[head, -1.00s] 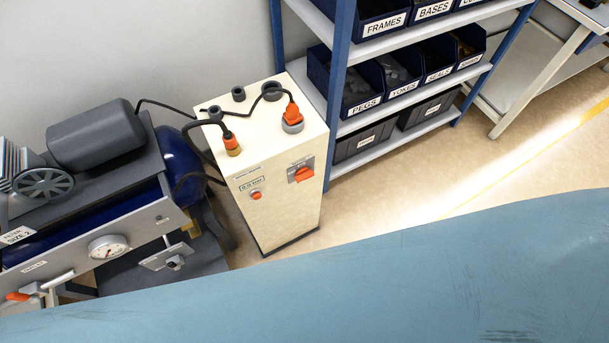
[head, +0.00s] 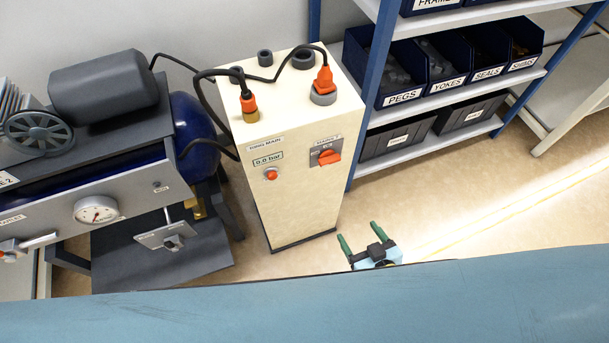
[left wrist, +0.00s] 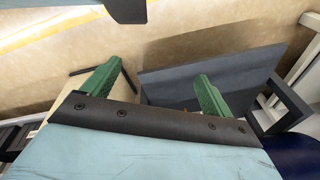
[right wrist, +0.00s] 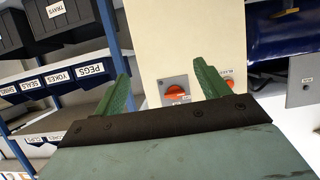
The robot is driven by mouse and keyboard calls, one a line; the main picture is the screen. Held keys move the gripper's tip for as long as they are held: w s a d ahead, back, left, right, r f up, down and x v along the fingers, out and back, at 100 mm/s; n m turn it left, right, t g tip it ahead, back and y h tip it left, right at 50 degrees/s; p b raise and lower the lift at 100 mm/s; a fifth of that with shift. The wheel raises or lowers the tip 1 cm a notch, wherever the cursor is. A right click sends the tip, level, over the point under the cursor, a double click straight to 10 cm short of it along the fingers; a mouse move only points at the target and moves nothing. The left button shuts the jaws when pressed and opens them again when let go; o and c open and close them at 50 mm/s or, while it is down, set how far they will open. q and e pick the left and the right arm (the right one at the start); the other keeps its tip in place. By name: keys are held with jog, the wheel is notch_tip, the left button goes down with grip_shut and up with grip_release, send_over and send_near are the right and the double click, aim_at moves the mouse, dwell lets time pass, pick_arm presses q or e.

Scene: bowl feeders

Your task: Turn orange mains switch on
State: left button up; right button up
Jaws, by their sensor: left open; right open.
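The orange switch (head: 330,157) is a rotary knob on a grey plate on the front of the cream cabinet (head: 297,205). Its handle lies roughly level in the head view; the on and off marks are too small to read. In the right wrist view the switch (right wrist: 175,91) shows between my right gripper's fingers, beyond their tips. My right gripper (head: 358,232) is open and empty, below and right of the switch in the head view, apart from the cabinet. My left gripper (left wrist: 158,69) is open and empty over the floor and a dark grey panel; the head view does not show it.
A small red button (head: 271,174) sits left of the switch under a pressure display (head: 267,159). Cables with orange plugs (head: 323,80) run over the cabinet top. A compressor machine (head: 90,190) stands left, a bin shelf (head: 385,70) right. Floor (head: 440,190) is clear at right.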

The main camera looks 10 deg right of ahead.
aim_at(331, 162)
jog(key=w+a+r+t+y+b, duration=0.1)
jog(key=w+a+r+t+b, duration=0.2)
jog(key=r, duration=0.5)
jog(key=shift+t, duration=0.6)
jog(key=b+x, duration=0.1)
jog(key=x, duration=0.3)
jog(key=b+x, duration=0.1)
jog(key=x, duration=0.3)
jog(key=d+b+x, duration=0.1)
jog(key=x, duration=0.3)
jog(key=shift+w+r, duration=0.1)
jog(key=shift+w, duration=0.3)
pick_arm(q)
jog(key=w+d+r+t, duration=0.1)
jog(key=w+d+r, duration=0.2)
jog(key=w+r, duration=0.3)
jog(key=shift+w+r, duration=0.2)
jog(key=shift+r, duration=0.8)
pick_arm(e)
jog(key=shift+w+a+r, duration=0.1)
jog(key=shift+w, duration=0.5)
jog(key=shift+c, duration=0.3)
jog(key=c, duration=0.9)
